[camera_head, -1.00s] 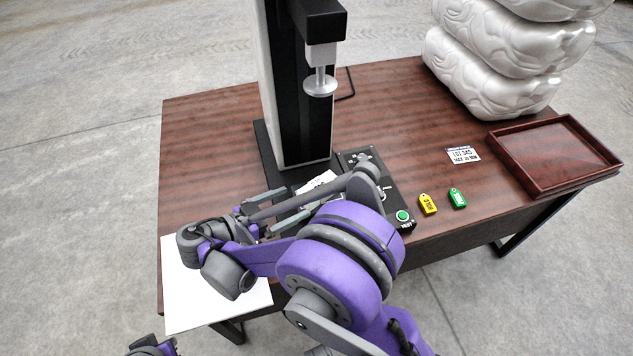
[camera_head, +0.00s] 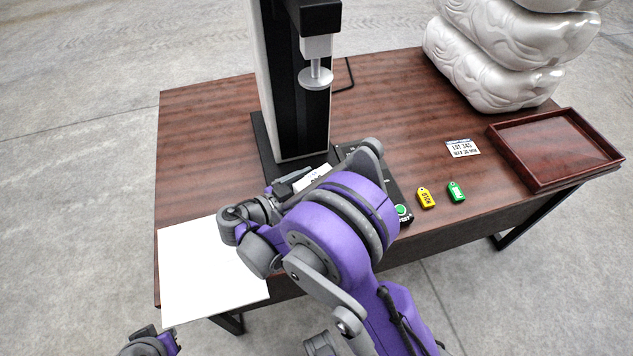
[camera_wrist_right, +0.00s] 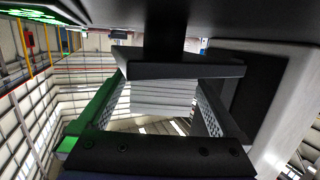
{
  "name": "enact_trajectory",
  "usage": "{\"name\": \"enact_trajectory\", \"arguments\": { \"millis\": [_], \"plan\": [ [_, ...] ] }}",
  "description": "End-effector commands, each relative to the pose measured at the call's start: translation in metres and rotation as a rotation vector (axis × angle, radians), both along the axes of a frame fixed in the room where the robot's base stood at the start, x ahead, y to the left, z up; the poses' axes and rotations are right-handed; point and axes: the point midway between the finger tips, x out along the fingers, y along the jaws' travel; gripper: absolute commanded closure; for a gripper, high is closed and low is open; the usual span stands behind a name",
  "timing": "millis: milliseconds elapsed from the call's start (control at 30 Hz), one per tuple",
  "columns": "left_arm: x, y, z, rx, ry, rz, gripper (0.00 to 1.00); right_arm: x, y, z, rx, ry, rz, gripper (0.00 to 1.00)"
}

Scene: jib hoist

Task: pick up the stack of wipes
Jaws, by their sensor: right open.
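The stack of wipes, white and layered, shows in the right wrist view (camera_wrist_right: 163,97) between the two fingers of my right gripper (camera_wrist_right: 157,110). The fingers are open, one on each side of it, and I cannot tell whether they touch it. In the head view a white piece (camera_head: 313,178) shows at the foot of the black test stand (camera_head: 300,90), partly hidden by my right arm, and my right gripper (camera_head: 287,186) is beside it, mostly hidden. A part of my left arm shows at the bottom left edge; its jaws cannot be made out.
A white sheet (camera_head: 205,270) lies at the table's front left.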

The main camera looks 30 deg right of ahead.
Motion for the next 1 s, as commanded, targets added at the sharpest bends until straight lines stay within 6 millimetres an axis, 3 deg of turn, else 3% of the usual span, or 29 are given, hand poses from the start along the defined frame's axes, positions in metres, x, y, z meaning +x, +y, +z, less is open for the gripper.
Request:
{"name": "enact_trajectory", "arguments": {
  "millis": [100,333,900,1000],
  "plan": [
    [0.0001,0.0000,0.0007,0.000,0.000,0.000,1.00,0.0016,-0.0100,-0.0018,0.000,0.000,-0.001,0.00],
    [0.0001,0.0000,0.0006,0.000,0.000,0.000,1.00,0.0020,-0.0109,-0.0023,0.000,0.000,0.001,0.00],
    [0.0001,0.0000,0.0006,0.000,0.000,0.000,1.00,0.0020,-0.0105,-0.0021,0.000,0.000,0.001,1.00],
    [0.0001,0.0000,0.0006,0.000,0.000,0.000,1.00,0.0020,-0.0105,-0.0021,0.000,0.000,0.001,1.00]
  ]
}}
